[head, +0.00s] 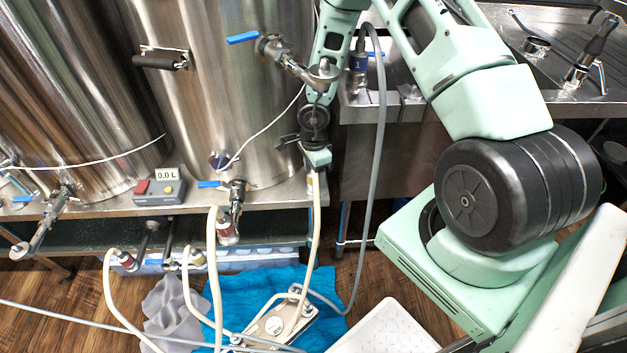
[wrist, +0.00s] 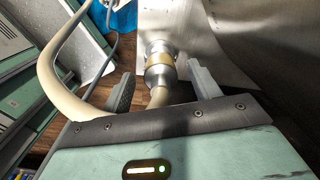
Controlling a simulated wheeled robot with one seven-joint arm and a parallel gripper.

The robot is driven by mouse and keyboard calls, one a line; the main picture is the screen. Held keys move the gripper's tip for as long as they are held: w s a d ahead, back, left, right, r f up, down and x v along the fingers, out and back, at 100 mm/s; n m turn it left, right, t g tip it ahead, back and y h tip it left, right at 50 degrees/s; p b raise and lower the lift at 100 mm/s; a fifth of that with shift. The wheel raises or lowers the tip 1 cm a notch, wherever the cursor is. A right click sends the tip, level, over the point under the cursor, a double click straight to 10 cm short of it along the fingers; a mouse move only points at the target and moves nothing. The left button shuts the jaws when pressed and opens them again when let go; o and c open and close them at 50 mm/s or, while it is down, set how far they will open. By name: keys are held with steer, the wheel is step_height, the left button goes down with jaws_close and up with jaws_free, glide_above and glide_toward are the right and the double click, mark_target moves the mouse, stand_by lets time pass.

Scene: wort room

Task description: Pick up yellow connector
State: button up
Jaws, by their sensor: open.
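The yellow connector (wrist: 159,62) is a metal hose fitting with a yellow band. In the wrist view it sits at the centre, between and slightly beyond the two fingertips of my gripper (wrist: 163,84). The gripper is open, with a gap visible on each side of the fitting. A beige hose runs from the fitting towards the gripper palm. In the head view my gripper (head: 315,168) is low beside the steel tank, and the connector (head: 313,184) shows just below it at the bench edge, on top of a hanging beige hose. The gripper partly hides it there.
Steel tanks (head: 235,80) with blue-handled valves stand behind and left of my gripper. A display box (head: 160,188) sits on the bench. A grey cable (head: 379,150) hangs right of the gripper. Beige hoses lead to a pump plate (head: 275,322) on a blue cloth (head: 240,288).

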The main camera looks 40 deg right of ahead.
mark_target(314, 178)
steer(key=shift+f, duration=1.55)
steer(key=c, duration=1.1)
steer(key=shift+r, duration=0.1)
step_height(314, 178, up, 10)
steer(key=p, duration=0.2)
steer(key=shift+p, duration=0.4)
steer(key=shift+r, duration=0.1)
steer(key=shift+r+p, duration=2.15)
steer(key=shift+p, duration=0.85)
